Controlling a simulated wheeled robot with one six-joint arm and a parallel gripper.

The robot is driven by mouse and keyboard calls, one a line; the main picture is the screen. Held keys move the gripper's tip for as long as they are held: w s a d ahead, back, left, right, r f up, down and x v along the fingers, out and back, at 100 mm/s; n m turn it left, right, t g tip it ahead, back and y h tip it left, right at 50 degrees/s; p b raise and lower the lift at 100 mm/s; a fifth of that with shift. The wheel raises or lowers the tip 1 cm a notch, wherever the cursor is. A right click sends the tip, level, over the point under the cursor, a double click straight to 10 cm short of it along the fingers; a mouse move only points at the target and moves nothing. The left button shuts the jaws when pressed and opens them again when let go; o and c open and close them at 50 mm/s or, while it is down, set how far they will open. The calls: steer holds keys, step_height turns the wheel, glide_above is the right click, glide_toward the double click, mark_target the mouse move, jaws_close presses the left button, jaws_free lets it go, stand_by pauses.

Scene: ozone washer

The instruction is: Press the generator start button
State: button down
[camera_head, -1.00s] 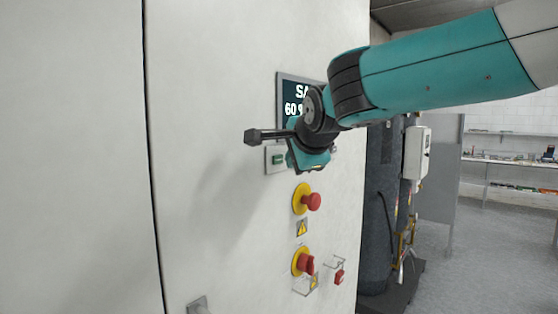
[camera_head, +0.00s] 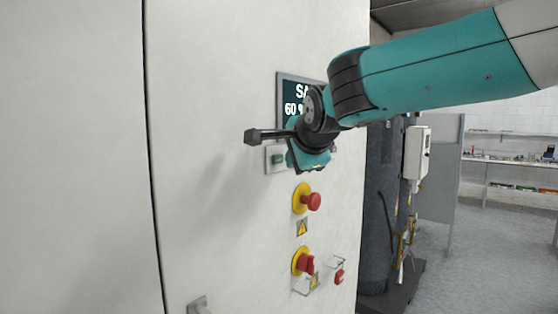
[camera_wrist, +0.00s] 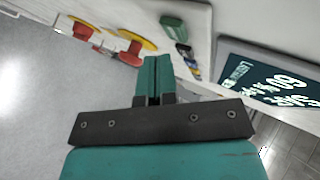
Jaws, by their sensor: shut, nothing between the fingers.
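A green button (camera_head: 277,158) sits on a small pale plate on the white cabinet front, just below the display. It also shows in the wrist view (camera_wrist: 173,27), above and right of the fingertips. Its label is not readable, so I cannot tell whether it is the generator start button. My gripper (camera_head: 309,160) is beside the button's right side in the head view, partly covering that area. In the wrist view its teal fingers (camera_wrist: 153,66) are together and empty. They look apart from the button, but I cannot judge the gap exactly.
The display (camera_head: 290,98) is partly hidden by my arm. An upper red knob (camera_head: 313,201) and a lower red knob (camera_head: 306,263) on yellow discs project below my gripper. A small red padlock-like item (camera_head: 339,277) is lower right. The cabinet front to the left is mostly bare.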

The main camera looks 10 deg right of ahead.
steer(key=shift+w+a, duration=0.1)
stand_by(0.5)
steer(key=shift+w+a, duration=0.2)
steer(key=shift+w, duration=0.05)
steer(key=shift+w+a, duration=0.2)
steer(key=shift+w, duration=0.1)
stand_by(0.7)
steer(key=shift+s, duration=0.1)
steer(key=shift+s+d+b, duration=0.45)
steer(key=shift+s+b, duration=0.1)
steer(key=shift+b, duration=0.1)
steer(key=shift+s+d+b, duration=0.75)
steer(key=shift+s, duration=0.3)
steer(key=shift+s+d+b, duration=0.75)
steer(key=shift+s, duration=0.25)
